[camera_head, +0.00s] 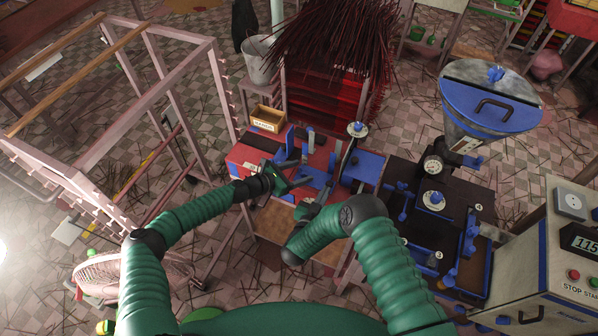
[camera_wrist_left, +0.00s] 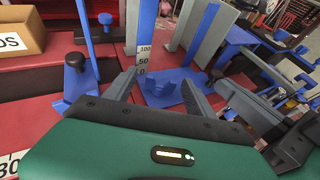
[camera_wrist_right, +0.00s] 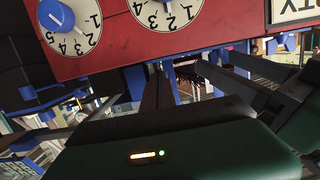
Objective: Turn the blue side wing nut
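A blue wing-shaped piece (camera_wrist_left: 160,90) stands on a blue plate in the left wrist view, beside a blue post (camera_wrist_left: 144,50) marked 0, 50 and 100. I take it for the side wing nut, but cannot be sure. My left gripper (camera_wrist_left: 158,82) is open, with one finger on each side of that piece; contact is unclear. In the head view my left gripper (camera_head: 286,181) is over the red machine top. My right gripper (camera_head: 306,210) is lower and nearer to me. In the right wrist view my right gripper (camera_wrist_right: 185,78) has its fingers apart, below numbered dials.
The red panel carries a dial with a blue knob (camera_wrist_right: 56,15) and a second dial (camera_wrist_right: 166,10). A labelled wooden box (camera_head: 267,119) is at the back left of the machine. A black bench (camera_head: 430,232) with blue fixtures lies to the right. A pink frame (camera_head: 165,70) stands left.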

